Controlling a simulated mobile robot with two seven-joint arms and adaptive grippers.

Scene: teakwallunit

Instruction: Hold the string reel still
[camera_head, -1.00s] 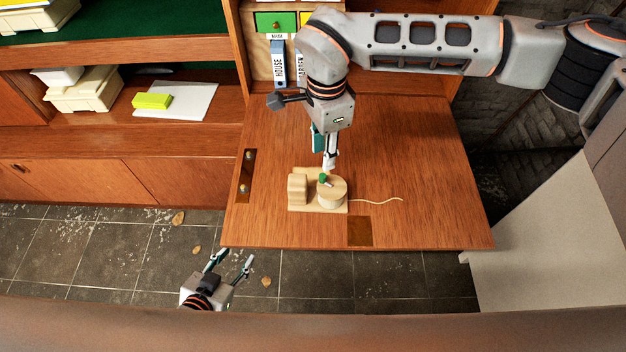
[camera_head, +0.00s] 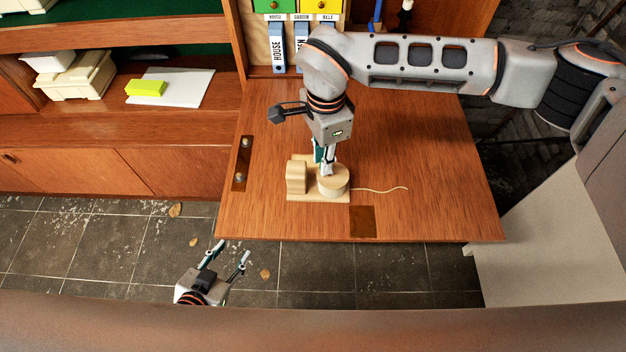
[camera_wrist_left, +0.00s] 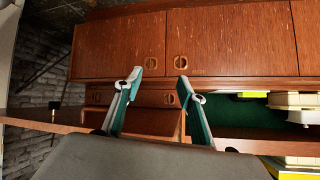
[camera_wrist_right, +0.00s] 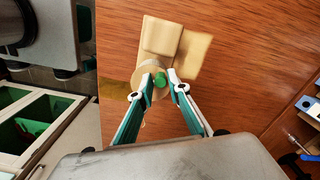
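The string reel (camera_head: 333,187) is a pale wooden drum on a light wooden base (camera_head: 304,196), beside an upright rounded block (camera_head: 296,177). It sits on the fold-down wooden board, and a pale string (camera_head: 380,189) runs off to the right. My right gripper (camera_head: 326,172) points down right over the drum. In the right wrist view its narrowed fingertips (camera_wrist_right: 161,78) stand on either side of a green knob (camera_wrist_right: 160,80) at the drum (camera_wrist_right: 150,71); whether they press on it I cannot tell. My left gripper (camera_head: 230,250) is open and empty, off the board's front edge.
Binders (camera_head: 277,48) stand behind. Shelves on the left hold boxes (camera_head: 75,78) and a yellow-green block (camera_head: 146,88). A pale panel (camera_head: 540,240) is at the right.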

